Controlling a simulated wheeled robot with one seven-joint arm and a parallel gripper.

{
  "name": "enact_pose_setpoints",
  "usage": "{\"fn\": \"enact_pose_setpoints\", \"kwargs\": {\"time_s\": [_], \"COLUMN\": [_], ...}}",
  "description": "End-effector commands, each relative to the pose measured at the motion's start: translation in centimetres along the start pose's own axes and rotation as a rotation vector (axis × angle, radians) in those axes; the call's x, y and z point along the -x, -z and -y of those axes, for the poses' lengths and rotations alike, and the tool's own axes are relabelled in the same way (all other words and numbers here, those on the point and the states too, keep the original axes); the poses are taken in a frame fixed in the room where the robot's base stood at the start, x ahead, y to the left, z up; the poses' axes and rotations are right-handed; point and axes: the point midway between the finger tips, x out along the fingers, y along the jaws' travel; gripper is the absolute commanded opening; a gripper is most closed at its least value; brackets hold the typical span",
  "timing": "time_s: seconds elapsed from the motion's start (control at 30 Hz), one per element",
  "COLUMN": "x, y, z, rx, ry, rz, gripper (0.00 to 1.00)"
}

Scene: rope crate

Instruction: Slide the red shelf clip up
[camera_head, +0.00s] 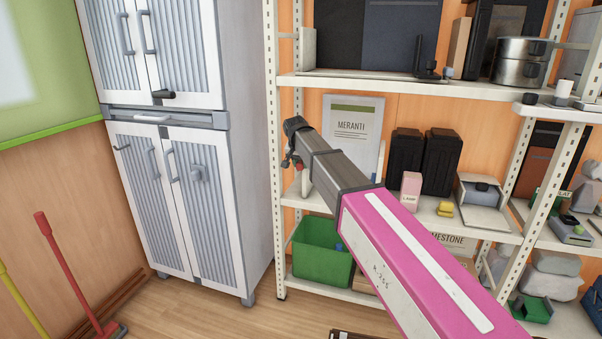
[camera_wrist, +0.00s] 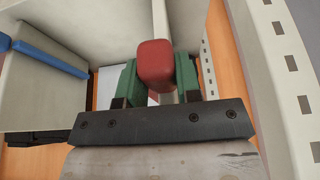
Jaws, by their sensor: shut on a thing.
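The red shelf clip (camera_wrist: 155,62) shows in the wrist view as a rounded red block between the two green fingers of my gripper (camera_wrist: 158,82). The fingers are closed on its sides. Behind it is a pale upright strip of the shelving. In the head view my gripper (camera_head: 294,163) is small and dark, at the left front post of the white shelf rack (camera_head: 272,120), between the upper and middle shelves. A small spot of red shows there. My arm hides part of the rack's lower shelves.
A MERANTI board (camera_head: 351,135), black boxes (camera_head: 406,160), a pink LAMP box (camera_head: 411,190) and a yellow item (camera_head: 445,209) stand on the middle shelf. A green crate (camera_head: 321,252) is below. A grey-white cabinet (camera_head: 245,130) stands left of the rack.

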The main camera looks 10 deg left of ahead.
Motion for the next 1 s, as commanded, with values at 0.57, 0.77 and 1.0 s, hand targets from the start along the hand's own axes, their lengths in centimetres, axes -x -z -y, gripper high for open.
{"fn": "enact_pose_setpoints", "kwargs": {"time_s": [0.57, 0.77, 1.0], "x": [0.4, 0.6, 3.4], "y": [0.2, 0.2, 0.1], "z": [0.1, 0.0, 0.0], "rx": [0.000, 0.000, 0.000], "ry": [0.001, 0.001, 0.002], "rz": [-0.003, -0.002, -0.003], "gripper": [0.57, 0.57, 0.57]}}
